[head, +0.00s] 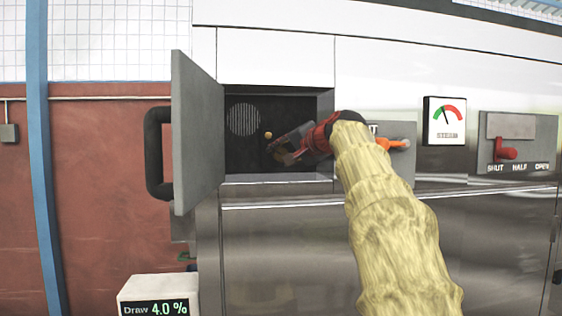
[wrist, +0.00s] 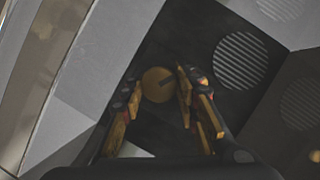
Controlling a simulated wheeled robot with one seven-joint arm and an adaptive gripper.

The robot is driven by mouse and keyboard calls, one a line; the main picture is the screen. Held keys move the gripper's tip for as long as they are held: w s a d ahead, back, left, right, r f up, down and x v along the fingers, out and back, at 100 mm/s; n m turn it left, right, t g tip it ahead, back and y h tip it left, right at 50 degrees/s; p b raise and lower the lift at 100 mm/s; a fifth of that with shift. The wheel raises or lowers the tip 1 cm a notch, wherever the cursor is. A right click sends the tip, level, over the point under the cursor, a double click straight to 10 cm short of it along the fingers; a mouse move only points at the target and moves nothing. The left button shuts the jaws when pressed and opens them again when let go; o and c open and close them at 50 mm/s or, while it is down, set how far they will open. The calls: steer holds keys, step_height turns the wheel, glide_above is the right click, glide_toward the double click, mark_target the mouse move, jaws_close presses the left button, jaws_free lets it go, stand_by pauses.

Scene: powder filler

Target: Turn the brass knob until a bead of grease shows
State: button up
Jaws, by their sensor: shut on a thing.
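The brass knob (wrist: 157,87) is a round disc with a dark mark on its face, in the wrist view. It sits on the dark back of an open recess (head: 285,105). My gripper (wrist: 158,92) is shut on the knob, one finger at each side. In the head view my gripper (head: 280,152) reaches into the recess and hides the knob. A small tan round thing (head: 268,134) shows just above and left of the gripper. I cannot tell whether it is grease or a fitting.
A grey door (head: 195,135) with a black handle stands open left of the recess. A round grille (head: 243,119) is on the recess back. To the right are an orange handle (head: 393,144), a steam gauge (head: 444,121) and a red lever (head: 507,153). A display (head: 157,308) reads "Draw 4.0 %".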

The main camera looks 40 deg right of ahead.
steer(key=shift+f+m+t+y+b, duration=0.25)
steer(key=shift+m+t+b, duration=0.45)
steer(key=shift+m, duration=0.4)
steer(key=o, duration=1.1)
steer(key=shift+r, duration=0.1)
steer(key=shift+o, duration=0.2)
steer(key=v, duration=1.2)
steer(key=shift+r, duration=0.1)
